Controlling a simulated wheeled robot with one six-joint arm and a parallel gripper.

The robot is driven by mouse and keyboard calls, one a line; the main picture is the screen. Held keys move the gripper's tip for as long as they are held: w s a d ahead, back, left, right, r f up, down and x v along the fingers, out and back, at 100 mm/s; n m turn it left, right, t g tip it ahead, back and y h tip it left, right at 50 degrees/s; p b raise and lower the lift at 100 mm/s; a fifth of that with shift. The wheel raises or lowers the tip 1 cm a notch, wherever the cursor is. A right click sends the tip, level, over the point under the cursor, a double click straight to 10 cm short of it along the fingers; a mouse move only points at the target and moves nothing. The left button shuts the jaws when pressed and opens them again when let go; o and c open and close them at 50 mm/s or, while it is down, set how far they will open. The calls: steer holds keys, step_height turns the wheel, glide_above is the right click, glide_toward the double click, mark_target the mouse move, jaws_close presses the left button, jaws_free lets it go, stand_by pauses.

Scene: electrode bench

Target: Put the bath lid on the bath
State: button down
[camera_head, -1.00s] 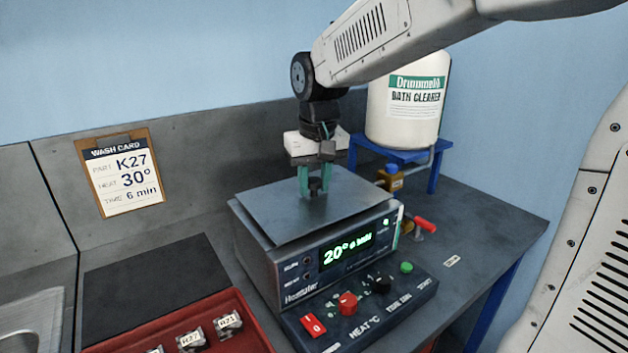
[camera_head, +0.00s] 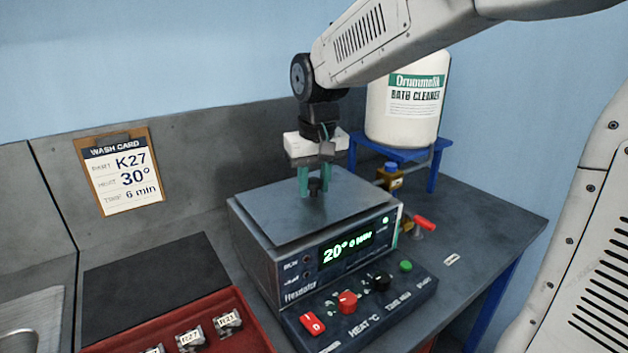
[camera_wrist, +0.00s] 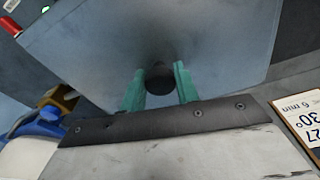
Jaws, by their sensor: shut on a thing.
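The bath (camera_head: 255,262) is a grey metal box with a lit display reading 20° on its front. The bath lid (camera_head: 275,213), a flat grey plate with a small dark knob (camera_head: 316,187), lies over the bath's top, roughly lined up with its rim. I cannot tell whether it rests fully on the rim. My gripper (camera_head: 315,183) points down from above and is shut on the lid's knob. In the wrist view, the green fingers stand either side of the knob (camera_wrist: 159,78), with the lid (camera_wrist: 215,45) beneath them. The bath's opening is hidden.
A control panel (camera_head: 330,325) with red, black and green knobs sits before the bath. A red tray (camera_head: 255,335) with labelled parts is at the lower left.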

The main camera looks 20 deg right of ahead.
steer(key=shift+f, duration=0.3)
steer(key=shift+c, duration=2.4)
jaws_free()
steer(key=shift+r, duration=3.45)
steer(key=shift+g, duration=0.4)
steer(key=s+f, duration=0.2)
steer(key=s, duration=0.1)
steer(key=shift+s+d+f, duration=0.15)
steer(key=shift+s+f, duration=0.15)
steer(key=shift+f, duration=0.05)
steer(key=s+d+f, duration=0.1)
steer(key=s+f, duration=0.1)
steer(key=s, duration=0.9)
steer(key=s+d+f, duration=0.1)
steer(key=s+f, duration=0.2)
steer(key=s, duration=0.8)
steer(key=shift+d+t, duration=0.3)
steer(key=shift+d, duration=0.1)
